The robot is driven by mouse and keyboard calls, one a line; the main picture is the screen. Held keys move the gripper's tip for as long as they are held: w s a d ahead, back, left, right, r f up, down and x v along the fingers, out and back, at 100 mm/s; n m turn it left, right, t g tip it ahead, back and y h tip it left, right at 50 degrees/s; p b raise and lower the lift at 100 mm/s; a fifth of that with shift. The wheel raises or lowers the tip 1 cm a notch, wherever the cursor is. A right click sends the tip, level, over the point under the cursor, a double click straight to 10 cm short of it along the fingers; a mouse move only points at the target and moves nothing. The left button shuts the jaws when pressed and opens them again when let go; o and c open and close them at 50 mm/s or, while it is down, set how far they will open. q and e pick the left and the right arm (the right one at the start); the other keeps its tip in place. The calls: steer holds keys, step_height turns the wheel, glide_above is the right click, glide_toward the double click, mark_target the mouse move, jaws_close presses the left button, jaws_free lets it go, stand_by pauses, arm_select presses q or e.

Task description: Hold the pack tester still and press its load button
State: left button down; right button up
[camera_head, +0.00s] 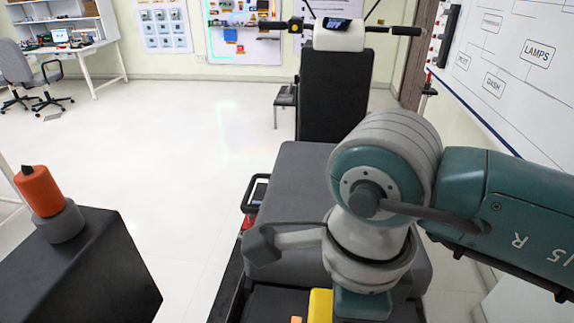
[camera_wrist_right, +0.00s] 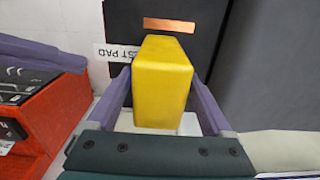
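A yellow block-shaped body (camera_wrist_right: 163,90), which looks like the pack tester, stands between the two fingers of my right gripper (camera_wrist_right: 161,76) in the right wrist view. Both fingertips appear to touch its sides. In the head view the yellow body (camera_head: 320,306) shows at the bottom edge, partly behind my right wrist, and the fingers are hidden. A white label reading "ST PAD" (camera_wrist_right: 132,52) lies beside it on a dark surface, with a copper strip (camera_wrist_right: 168,25) beyond. I cannot make out a load button. My left gripper is in neither view.
In the head view an orange cylinder (camera_head: 40,190) stands in a grey holder on a black block (camera_head: 90,255). Open floor lies between.

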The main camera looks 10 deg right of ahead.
steer(key=shift+o, duration=0.8)
